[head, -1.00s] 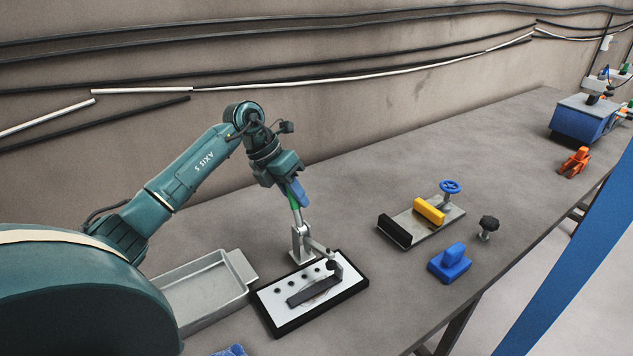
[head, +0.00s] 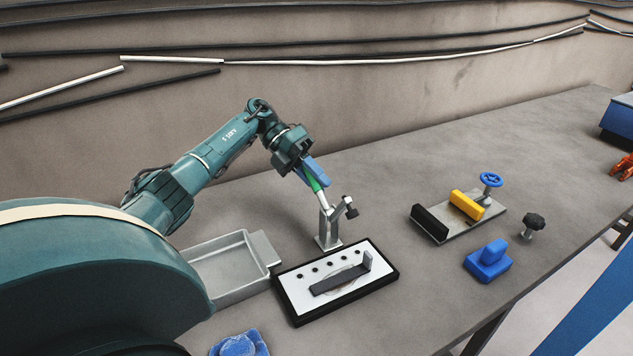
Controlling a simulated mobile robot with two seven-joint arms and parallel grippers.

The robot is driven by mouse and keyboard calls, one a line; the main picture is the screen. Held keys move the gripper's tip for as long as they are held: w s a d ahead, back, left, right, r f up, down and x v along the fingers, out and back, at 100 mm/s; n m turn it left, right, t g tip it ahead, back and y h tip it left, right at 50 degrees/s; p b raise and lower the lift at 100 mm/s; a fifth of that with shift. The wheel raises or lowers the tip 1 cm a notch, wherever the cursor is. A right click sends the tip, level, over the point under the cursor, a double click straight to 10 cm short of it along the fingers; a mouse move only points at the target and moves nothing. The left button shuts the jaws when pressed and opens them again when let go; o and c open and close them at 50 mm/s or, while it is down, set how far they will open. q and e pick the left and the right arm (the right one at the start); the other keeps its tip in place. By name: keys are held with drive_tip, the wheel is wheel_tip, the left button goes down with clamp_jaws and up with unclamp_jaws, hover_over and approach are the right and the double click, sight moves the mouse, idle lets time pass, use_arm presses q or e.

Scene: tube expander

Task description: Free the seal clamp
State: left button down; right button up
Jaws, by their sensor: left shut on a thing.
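The seal clamp (head: 328,228) is a grey metal toggle clamp standing at the back edge of a black-framed white plate (head: 292,286). My left gripper (head: 315,177), with blue fingers, is shut on the clamp's green handle (head: 315,185), which leans up and to the left. The clamp's arm with its black tip (head: 351,211) is raised, clear of the plate. On the plate lie a dark bar (head: 342,281) with an upright end and a pale round piece partly hidden under it. My right gripper is not in view.
An empty grey tray (head: 228,297) is left of the plate, with a blue piece (head: 240,344) in front. To the right are a fixture (head: 444,226) with a yellow block, a blue block (head: 488,262) and a black knob (head: 534,224). Bench between is clear.

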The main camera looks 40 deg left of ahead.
use_arm(q)
drive_tip(key=shift+f, duration=0.15)
idle(0.3)
drive_tip(key=c, duration=1.3)
unclamp_jaws()
drive_tip(key=shift+a, duration=0.15)
drive_tip(key=b+v, duration=0.2)
drive_tip(key=v, duration=0.5)
drive_tip(key=shift+a, duration=0.15)
